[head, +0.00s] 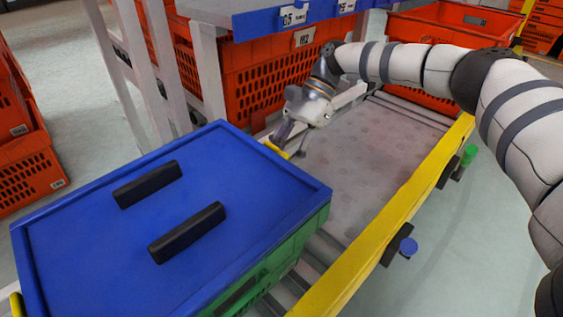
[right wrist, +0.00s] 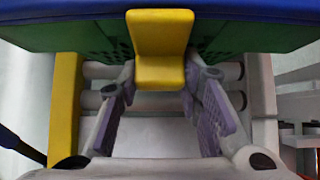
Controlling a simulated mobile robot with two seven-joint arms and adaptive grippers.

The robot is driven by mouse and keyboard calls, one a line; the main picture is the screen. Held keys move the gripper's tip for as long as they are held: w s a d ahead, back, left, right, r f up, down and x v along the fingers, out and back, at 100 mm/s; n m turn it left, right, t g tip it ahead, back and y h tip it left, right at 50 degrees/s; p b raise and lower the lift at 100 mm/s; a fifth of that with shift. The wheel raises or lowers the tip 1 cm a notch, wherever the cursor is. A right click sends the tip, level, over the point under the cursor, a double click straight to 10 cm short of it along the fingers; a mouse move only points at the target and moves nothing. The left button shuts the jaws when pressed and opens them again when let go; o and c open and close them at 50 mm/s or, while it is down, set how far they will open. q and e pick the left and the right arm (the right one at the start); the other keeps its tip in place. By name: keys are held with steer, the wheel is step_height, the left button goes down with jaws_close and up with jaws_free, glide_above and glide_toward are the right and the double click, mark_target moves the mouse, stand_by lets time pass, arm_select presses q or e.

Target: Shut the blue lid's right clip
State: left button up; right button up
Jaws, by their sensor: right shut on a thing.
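The blue lid (head: 105,215) lies on a green crate (head: 285,250) with two black bars on its top. The right clip (head: 274,149), a yellow tab, sits at the lid's far right edge and appears to stick outward. My right gripper (head: 290,144) is at this clip, reaching down from the upper right. In the right wrist view the yellow clip (right wrist: 160,45) stands between the tips of my two fingers (right wrist: 160,78), below the blue rim, and the gripper is shut on it. Part of the clip is hidden by the gripper in the head view. My left gripper is not in view.
Another yellow clip (head: 16,304) shows at the lid's near left edge. The crate rests on a roller conveyor with a yellow side rail (head: 390,225). The bed (head: 350,150) right of the crate is clear. Orange totes (head: 262,75) stand behind on a rack with white posts.

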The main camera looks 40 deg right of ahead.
steer(key=shift+a, duration=0.1)
stand_by(0.4)
steer(key=o, duration=1.2)
steer(key=shift+c, duration=0.2)
steer(key=v, duration=1.2)
steer(key=shift+f, duration=0.15)
steer(key=shift+s, duration=0.1)
